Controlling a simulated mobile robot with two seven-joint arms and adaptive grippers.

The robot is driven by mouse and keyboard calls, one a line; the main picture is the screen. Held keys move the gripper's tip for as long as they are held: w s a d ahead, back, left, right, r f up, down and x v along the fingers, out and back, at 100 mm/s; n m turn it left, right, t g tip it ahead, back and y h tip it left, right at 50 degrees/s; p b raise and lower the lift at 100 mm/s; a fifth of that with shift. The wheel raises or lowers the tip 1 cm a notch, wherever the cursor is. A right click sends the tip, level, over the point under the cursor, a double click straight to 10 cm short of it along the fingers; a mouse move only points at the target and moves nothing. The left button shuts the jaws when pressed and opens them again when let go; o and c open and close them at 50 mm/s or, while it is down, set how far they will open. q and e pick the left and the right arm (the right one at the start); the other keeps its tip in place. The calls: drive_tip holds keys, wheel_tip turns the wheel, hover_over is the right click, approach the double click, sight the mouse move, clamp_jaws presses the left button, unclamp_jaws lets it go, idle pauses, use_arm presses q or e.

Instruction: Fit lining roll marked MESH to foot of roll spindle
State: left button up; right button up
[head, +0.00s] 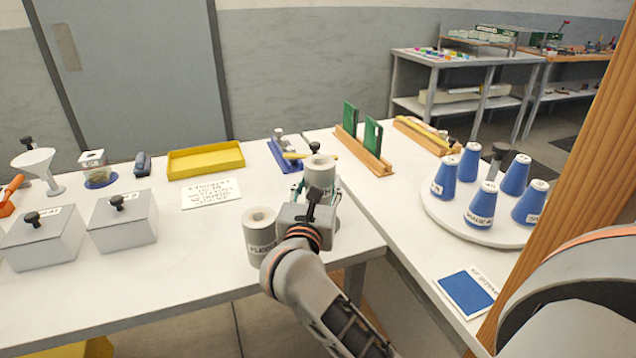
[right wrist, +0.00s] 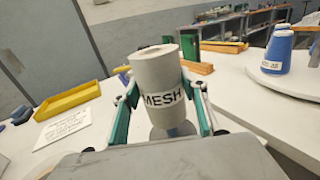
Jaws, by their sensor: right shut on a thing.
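The grey-white lining roll marked MESH (right wrist: 163,88) stands nearly upright between the green fingers of my right gripper (right wrist: 160,100), which is shut on it. In the head view the roll (head: 320,172) shows just beyond my right gripper (head: 318,190), over the table's right part. A grey round disc (right wrist: 172,131) shows below the roll in the right wrist view; I cannot tell whether the roll touches it. I cannot make out the spindle clearly; the roll and gripper may hide it. My left gripper is not in view.
A second roll (head: 260,238), its label partly hidden, stands close left of my right gripper. A blue device (head: 285,155) and yellow tray (head: 205,160) lie behind. Blue cones stand on a round turntable (head: 440,207) at right.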

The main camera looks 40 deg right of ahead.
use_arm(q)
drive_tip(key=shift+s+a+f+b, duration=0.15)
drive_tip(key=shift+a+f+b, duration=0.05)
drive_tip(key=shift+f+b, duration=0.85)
use_arm(e)
drive_tip(key=shift+f, duration=1.75)
use_arm(q)
drive_tip(key=shift+b, duration=0.35)
use_arm(e)
drive_tip(key=shift+f, duration=0.45)
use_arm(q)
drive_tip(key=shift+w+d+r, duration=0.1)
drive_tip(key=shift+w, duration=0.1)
use_arm(e)
drive_tip(key=shift+a+f, duration=0.15)
drive_tip(key=shift+f, duration=0.2)
